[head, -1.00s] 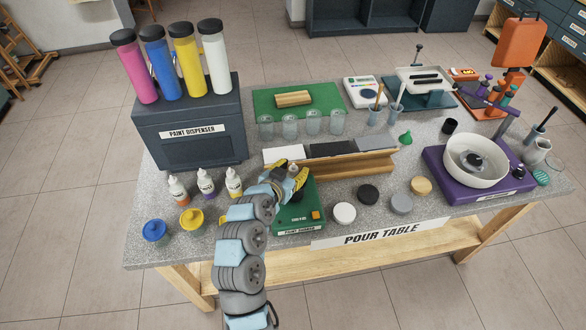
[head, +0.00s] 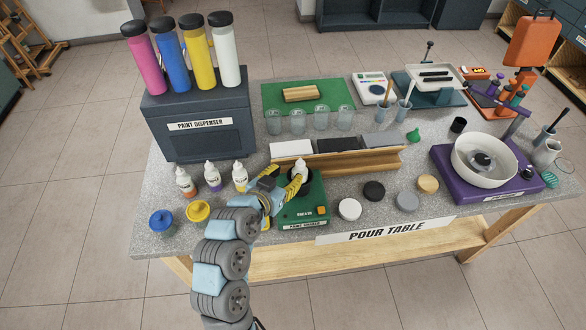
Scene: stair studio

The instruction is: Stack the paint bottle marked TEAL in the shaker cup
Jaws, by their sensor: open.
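A white-topped dropper bottle (head: 301,169) stands upright over the green paint shaker (head: 303,208), partly behind my yellow fingers. Its label and the shaker cup are hidden, so I cannot tell its colour or how it is seated. My gripper (head: 291,190) is open, with its fingers close beside this bottle on the left and front; I cannot tell whether they touch it. Three similar bottles stand left of my gripper: one with orange (head: 186,184), one with purple (head: 213,178) and one with yellow (head: 240,177). Their labels are too small to read.
The paint dispenser (head: 205,140) stands at the back left. Blue (head: 161,219) and yellow (head: 198,210) lidded pots sit at the front left. A wooden ledge with panels (head: 350,163) is behind the shaker. Round discs (head: 349,209) and a purple spinner (head: 455,180) are to the right.

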